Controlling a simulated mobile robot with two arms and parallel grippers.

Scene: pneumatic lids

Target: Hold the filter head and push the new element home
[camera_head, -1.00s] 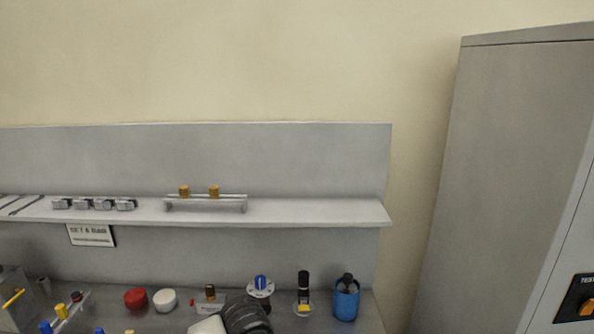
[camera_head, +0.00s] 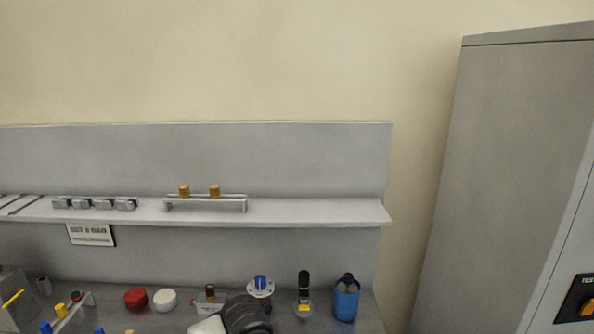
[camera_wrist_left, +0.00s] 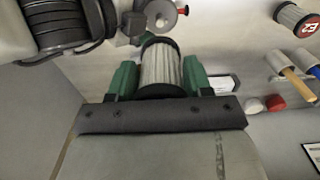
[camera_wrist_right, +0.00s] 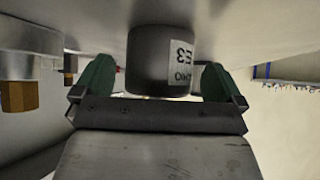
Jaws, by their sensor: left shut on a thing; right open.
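A pale pleated filter element (camera_wrist_left: 161,68) with a black end cap shows in the left wrist view. My left gripper (camera_wrist_left: 160,82) is shut on it, one green finger on each side. Just beyond its cap is a grey round fitting (camera_wrist_left: 160,15); I cannot tell whether they touch. In the right wrist view a dark grey cylinder (camera_wrist_right: 150,62) with a white label reading E3 stands between the green fingers of my right gripper (camera_wrist_right: 157,75). That gripper is open, with a gap at the cylinder's left side. I cannot tell whether this cylinder is the filter head. The head view shows neither gripper.
A red cap (camera_head: 136,299), a white cap (camera_head: 164,299), a blue canister (camera_head: 346,300) and a blue-knobbed unit (camera_head: 260,286) stand on the bench. Above runs a shelf (camera_head: 300,213) with small fittings. A grey cabinet (camera_head: 490,170) is at right. Another element labelled E2 (camera_wrist_left: 297,20) shows in the left wrist view.

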